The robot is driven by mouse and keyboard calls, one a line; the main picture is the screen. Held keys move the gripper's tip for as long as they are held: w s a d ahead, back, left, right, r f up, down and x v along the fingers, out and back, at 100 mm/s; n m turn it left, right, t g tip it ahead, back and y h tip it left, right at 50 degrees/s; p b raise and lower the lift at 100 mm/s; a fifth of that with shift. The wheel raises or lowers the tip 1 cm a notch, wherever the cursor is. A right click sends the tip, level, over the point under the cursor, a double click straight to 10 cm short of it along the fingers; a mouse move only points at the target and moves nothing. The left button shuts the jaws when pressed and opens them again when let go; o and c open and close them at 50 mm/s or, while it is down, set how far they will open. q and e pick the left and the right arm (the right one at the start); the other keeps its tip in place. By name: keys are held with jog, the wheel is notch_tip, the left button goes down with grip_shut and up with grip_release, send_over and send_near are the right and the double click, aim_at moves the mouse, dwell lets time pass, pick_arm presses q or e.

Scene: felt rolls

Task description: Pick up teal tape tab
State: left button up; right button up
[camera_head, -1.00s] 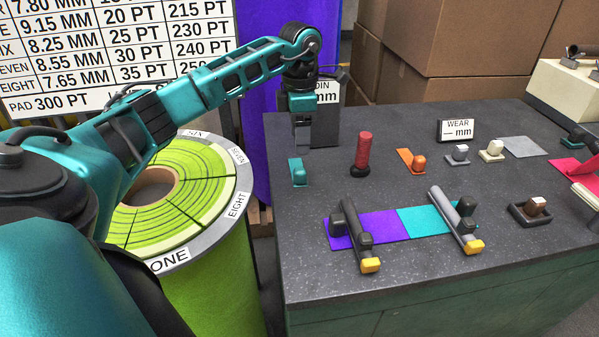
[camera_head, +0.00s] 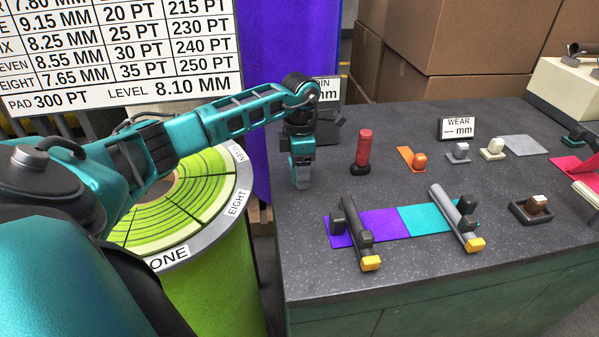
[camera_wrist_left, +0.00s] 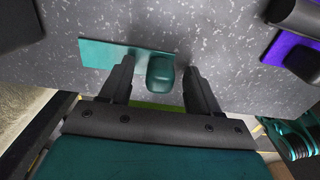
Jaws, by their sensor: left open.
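The teal tape tab (camera_wrist_left: 159,75) lies on the dark speckled worktop. In the left wrist view it is a flat teal strip with a rounded block standing at its right part. My left gripper (camera_head: 301,183) is low over the worktop near its left edge and hides the tab in the head view. In the left wrist view my left gripper (camera_wrist_left: 157,68) is open, with one finger on each side of the block. Contact with the worktop cannot be told. My right gripper is not in view.
Orange (camera_head: 417,160), grey (camera_head: 459,153) and cream (camera_head: 492,149) tabs lie farther right. Purple (camera_head: 376,226) and teal (camera_head: 425,219) felt strips lie in front under two bars. The green felt roll (camera_head: 210,300) stands left of the worktop.

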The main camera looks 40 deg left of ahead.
pick_arm(q)
grip_shut()
dwell(0.4)
jog(key=shift+r, duration=0.15)
notch_tip(320, 180, up, 20)
jog(key=p, duration=0.1)
jog(key=shift+p, duration=0.35)
